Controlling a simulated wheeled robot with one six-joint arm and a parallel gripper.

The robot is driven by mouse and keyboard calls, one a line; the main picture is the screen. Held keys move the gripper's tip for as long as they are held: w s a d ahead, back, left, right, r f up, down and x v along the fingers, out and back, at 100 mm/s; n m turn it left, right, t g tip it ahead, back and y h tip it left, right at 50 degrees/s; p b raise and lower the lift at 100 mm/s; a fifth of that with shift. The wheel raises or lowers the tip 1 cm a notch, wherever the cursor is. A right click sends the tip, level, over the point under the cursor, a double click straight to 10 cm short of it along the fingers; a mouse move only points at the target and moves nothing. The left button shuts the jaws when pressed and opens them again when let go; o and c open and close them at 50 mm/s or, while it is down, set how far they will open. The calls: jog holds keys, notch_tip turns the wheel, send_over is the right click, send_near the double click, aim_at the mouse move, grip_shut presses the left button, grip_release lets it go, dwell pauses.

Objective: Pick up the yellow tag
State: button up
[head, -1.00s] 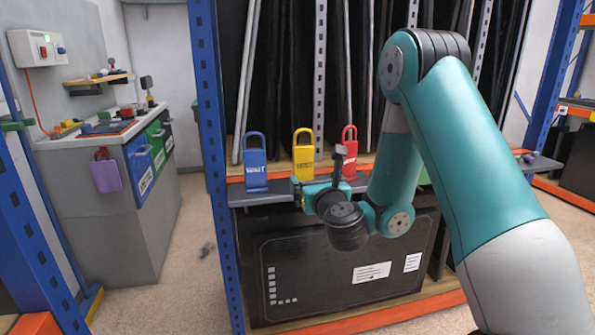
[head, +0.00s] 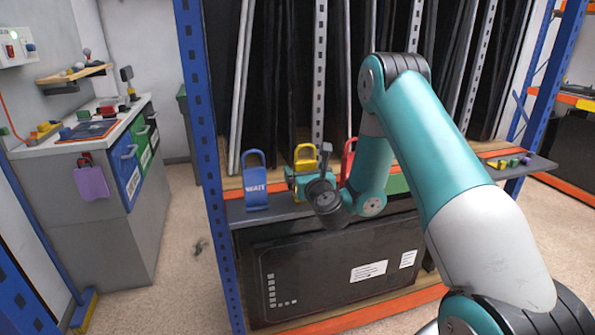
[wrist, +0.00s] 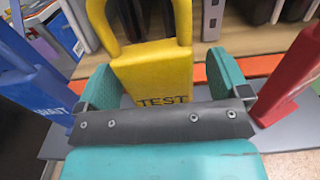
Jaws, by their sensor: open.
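The yellow tag (head: 305,153), shaped like a padlock, stands upright on the dark shelf ledge between a blue tag and a red tag. In the head view my gripper (head: 306,182) is in front of it and hides its lower part. In the wrist view the yellow tag (wrist: 152,68) reads "TEST" and stands between the two teal fingers of my gripper (wrist: 163,80). The fingers are open, one on each side, with a gap visible at both sides. The tag's bottom edge is hidden behind my gripper's dark front bar.
The blue tag (head: 255,188) reads "WAIT" and stands close on the left. The red tag (head: 348,156) is close on the right, partly hidden by my arm. A blue rack post (head: 205,140) rises at the left. Small coloured pieces (head: 512,162) lie at the ledge's right end.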

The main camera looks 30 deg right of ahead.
jog(key=shift+w+d, duration=0.1)
jog(key=shift+d, duration=0.1)
jog(key=shift+a, duration=0.1)
jog(key=shift+w+a, duration=0.1)
jog(key=shift+a, duration=0.05)
jog(key=c, duration=1)
jog(key=shift+r, duration=0.1)
notch_tip(320, 180, up, 20)
jog(key=p, duration=1.9)
